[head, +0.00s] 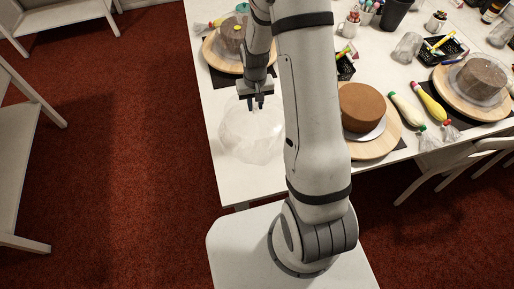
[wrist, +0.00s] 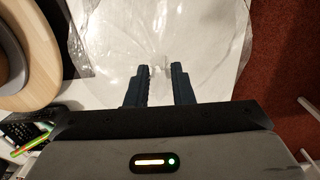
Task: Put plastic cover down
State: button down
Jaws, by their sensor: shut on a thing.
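The plastic cover (head: 250,137) is a clear dome over the bare white left front part of the table. It also shows in the wrist view (wrist: 108,40), spread beyond my fingers. My gripper (head: 257,104) points down at the top of the cover and is shut on it. In the wrist view, the two dark fingers (wrist: 160,80) stand a little apart with a small clear part between them. I cannot tell whether the cover's rim touches the table.
A cake on a turntable (head: 211,52) stands behind the cover. A brown cake (head: 362,106) on a wooden turntable (head: 376,150) is right of my arm. Piping bags (head: 408,109), another cake (head: 481,78) and cups stand farther right. The table's left and front edges are near the cover.

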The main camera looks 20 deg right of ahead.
aim_at(258, 130)
jog(key=shift+a+b, duration=0.35)
jog(key=shift+a, duration=0.05)
jog(key=shift+r+b, duration=0.1)
jog(key=shift+b, duration=0.55)
jog(key=shift+s+r+b, duration=0.15)
jog(key=shift+r+b, duration=0.15)
jog(key=shift+b, duration=0.7)
jog(key=s+r+b, duration=0.6)
jog(key=s+b, duration=0.1)
jog(key=b, duration=0.4)
notch_tip(258, 130, down, 10)
jog(key=shift+s+a+r+p, duration=0.15)
jog(key=shift+p, duration=0.2)
